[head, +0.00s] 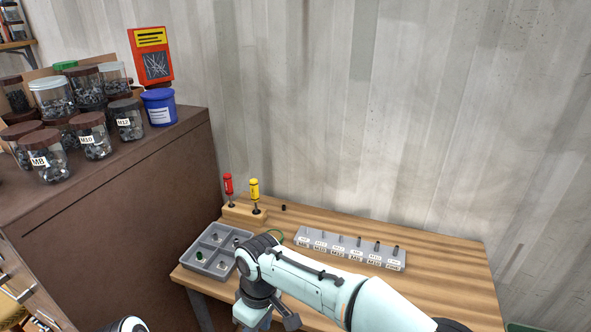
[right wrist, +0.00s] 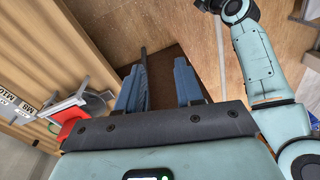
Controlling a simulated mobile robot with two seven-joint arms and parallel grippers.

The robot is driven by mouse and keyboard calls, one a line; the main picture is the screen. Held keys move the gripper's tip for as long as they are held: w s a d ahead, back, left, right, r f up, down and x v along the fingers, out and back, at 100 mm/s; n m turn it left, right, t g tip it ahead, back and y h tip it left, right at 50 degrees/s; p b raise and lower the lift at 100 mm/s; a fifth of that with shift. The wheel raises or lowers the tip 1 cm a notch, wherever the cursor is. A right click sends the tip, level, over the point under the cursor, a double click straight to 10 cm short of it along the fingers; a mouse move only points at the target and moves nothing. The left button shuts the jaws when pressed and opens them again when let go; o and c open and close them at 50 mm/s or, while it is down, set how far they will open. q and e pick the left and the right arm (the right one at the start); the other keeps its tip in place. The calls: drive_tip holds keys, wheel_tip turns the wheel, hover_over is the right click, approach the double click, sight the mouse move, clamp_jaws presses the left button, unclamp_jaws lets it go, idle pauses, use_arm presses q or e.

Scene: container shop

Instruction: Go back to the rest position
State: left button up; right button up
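My right arm reaches in from the lower right of the head view, over the workbench (head: 440,285). Its gripper (head: 268,316) points down at the bench's front edge and is partly cut off by the picture's bottom. In the right wrist view the two blue fingers of the right gripper (right wrist: 160,88) stand apart, with nothing held between them. My left gripper cannot be made out in either view. A pale part of mine shows at the bottom left of the head view, and pale arm links show at the right of the wrist view.
A grey compartment tray (head: 187,262) with small parts lies left of my right arm. A wooden stand (head: 243,215) holds a red screwdriver (head: 228,184) and a yellow screwdriver (head: 254,189). A labelled grey rack (head: 350,252) lies behind the arm. Jars crowd the brown cabinet (head: 120,190) at left.

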drive_tip(key=d+f+m+g+y, duration=0.1)
drive_tip(key=d+f+m, duration=0.3)
drive_tip(key=f, duration=0.8)
drive_tip(key=d+f+m+y, duration=0.15)
drive_tip(key=d+f, duration=0.35)
drive_tip(key=f, duration=0.8)
drive_tip(key=s+d+f+m+t, duration=0.1)
drive_tip(key=s+d+f+m, duration=0.9)
drive_tip(key=s+f, duration=0.3)
drive_tip(key=s+d, duration=0.1)
drive_tip(key=s, duration=0.2)
drive_tip(key=shift+s+d+f+t, duration=0.15)
drive_tip(key=shift+s+d+t, duration=0.05)
drive_tip(key=shift+t, duration=0.2)
